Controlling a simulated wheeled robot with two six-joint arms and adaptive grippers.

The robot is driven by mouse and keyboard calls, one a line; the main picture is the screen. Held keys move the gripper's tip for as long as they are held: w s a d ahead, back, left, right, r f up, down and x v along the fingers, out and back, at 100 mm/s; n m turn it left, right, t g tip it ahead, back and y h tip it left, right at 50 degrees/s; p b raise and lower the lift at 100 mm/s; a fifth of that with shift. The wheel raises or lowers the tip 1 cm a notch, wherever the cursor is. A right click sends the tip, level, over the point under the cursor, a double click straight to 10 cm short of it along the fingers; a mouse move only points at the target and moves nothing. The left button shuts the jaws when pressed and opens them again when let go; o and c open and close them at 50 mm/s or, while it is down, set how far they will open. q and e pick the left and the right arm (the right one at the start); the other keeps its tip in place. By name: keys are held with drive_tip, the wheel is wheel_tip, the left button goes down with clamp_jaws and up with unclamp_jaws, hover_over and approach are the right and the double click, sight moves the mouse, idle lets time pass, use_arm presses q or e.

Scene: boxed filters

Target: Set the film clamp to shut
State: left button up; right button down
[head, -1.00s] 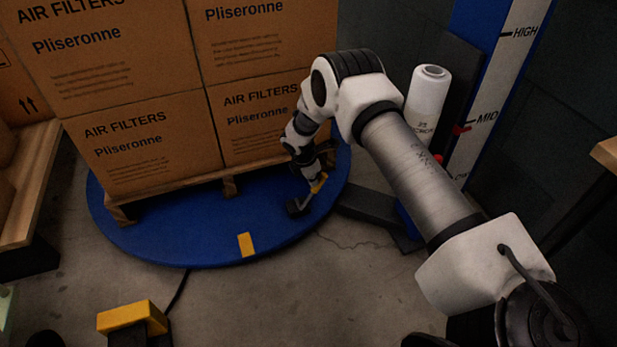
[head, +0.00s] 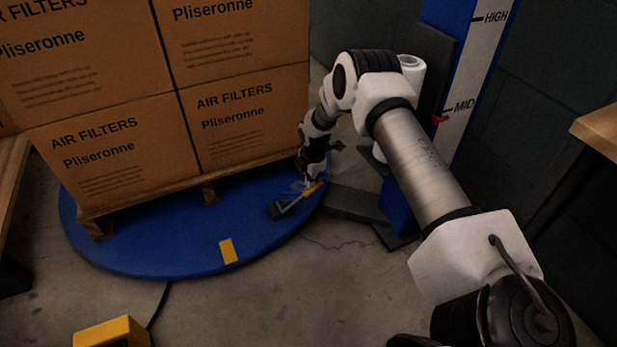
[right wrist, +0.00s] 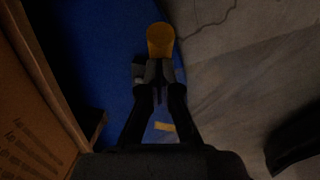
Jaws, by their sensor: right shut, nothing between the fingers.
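The film clamp (head: 277,209) sits on the blue turntable near its right edge, at the corner of the pallet. It has a dark base and a grey lever with a yellow handle (head: 312,189), which slants up to the right in the head view. The yellow handle end (right wrist: 160,38) also shows in the right wrist view, just beyond the fingertips. My right gripper (right wrist: 158,83) is shut and empty, close to the handle; whether it touches cannot be told. In the head view, my right gripper (head: 314,181) partly covers the handle. My left gripper is out of view.
Stacked filter boxes (head: 92,150) stand on a pallet on the blue turntable (head: 165,255). A film roll (head: 411,72) and a blue mast with a height scale (head: 468,90) stand right of the turntable. A yellow box (head: 110,331) with a cable is on the floor in front.

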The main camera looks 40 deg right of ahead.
drive_tip(key=shift+s+d, duration=0.1)
wheel_tip(320, 180, up, 13)
drive_tip(key=s+a+p, duration=0.1)
drive_tip(key=s+p, duration=0.1)
drive_tip(key=p, duration=0.7)
